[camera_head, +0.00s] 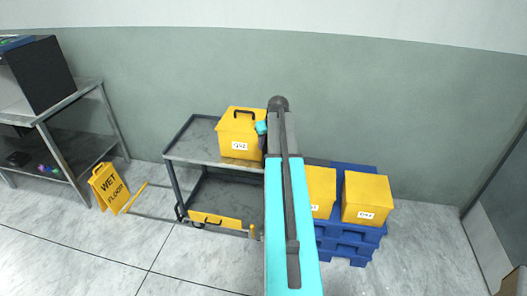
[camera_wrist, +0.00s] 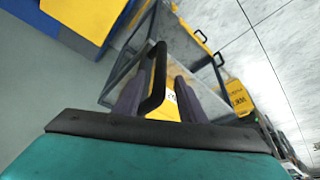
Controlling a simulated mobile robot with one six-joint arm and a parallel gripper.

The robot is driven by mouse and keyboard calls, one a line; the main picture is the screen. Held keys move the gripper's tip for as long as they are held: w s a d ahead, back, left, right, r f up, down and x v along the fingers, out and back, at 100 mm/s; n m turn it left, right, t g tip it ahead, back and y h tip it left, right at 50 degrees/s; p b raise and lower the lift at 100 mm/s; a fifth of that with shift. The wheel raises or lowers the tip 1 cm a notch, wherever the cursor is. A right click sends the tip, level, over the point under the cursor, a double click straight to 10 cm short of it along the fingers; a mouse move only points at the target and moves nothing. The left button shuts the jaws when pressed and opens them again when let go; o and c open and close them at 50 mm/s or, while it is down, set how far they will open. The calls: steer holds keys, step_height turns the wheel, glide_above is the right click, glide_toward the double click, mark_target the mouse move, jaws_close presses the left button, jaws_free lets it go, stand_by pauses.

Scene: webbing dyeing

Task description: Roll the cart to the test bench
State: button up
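A grey metal cart (camera_head: 185,150) with two shelves stands against the wall in the head view. A yellow box (camera_head: 238,140) with a black top handle and a white label sits on its top shelf. My gripper (camera_wrist: 158,90) is at this box, and in the head view it is mostly hidden behind my arm. In the wrist view its two fingers are apart, with the black handle (camera_wrist: 158,65) and part of the box between them. I see no firm grip on it. A grey metal bench (camera_head: 85,95) stands at the far left; I cannot tell if it is the test bench.
A yellow wet floor sign (camera_head: 108,187) stands between bench and cart. A low yellow panel with a black handle (camera_head: 214,221) is at the cart's front base. Blue pallets (camera_head: 345,243) with yellow boxes (camera_head: 366,197) stand to the right. The foreground floor is clear.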

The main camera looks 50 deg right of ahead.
mark_target(266, 148)
steer(key=shift+p+x, duration=0.95)
steer(key=shift+x, duration=2.45)
